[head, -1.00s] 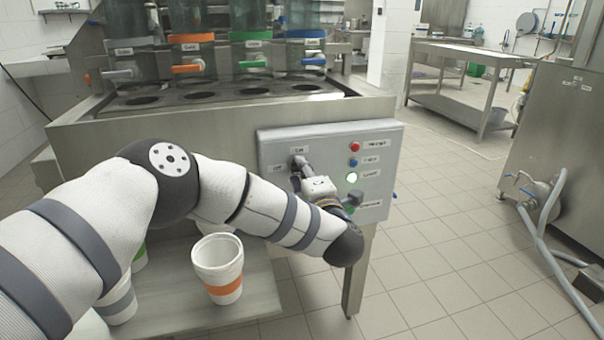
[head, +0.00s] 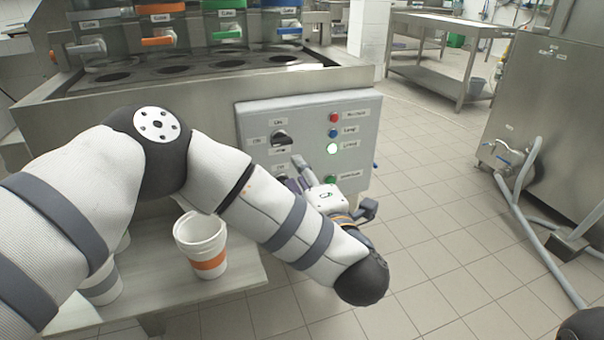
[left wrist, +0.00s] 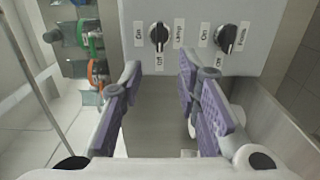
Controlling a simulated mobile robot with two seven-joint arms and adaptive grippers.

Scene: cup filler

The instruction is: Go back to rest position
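My left gripper (head: 300,178) is in front of the lower part of the grey control panel (head: 309,112), with its arm coming in from the left. In the left wrist view, its two purple-padded fingers (left wrist: 155,95) are apart with nothing between them. Two black knobs show beyond the fingertips, one near the middle (left wrist: 159,36) and one at right (left wrist: 228,38). In the head view the upper knob (head: 281,138) is clear, and the lower one is largely hidden by the gripper. My right gripper is not in view.
The panel has a red button (head: 334,117), a blue one (head: 333,132), a brightly lit one (head: 332,149) and a green one. A white cup with an orange band (head: 203,243) stands on a low metal shelf (head: 190,299) beneath my left forearm. Open tiled floor lies right.

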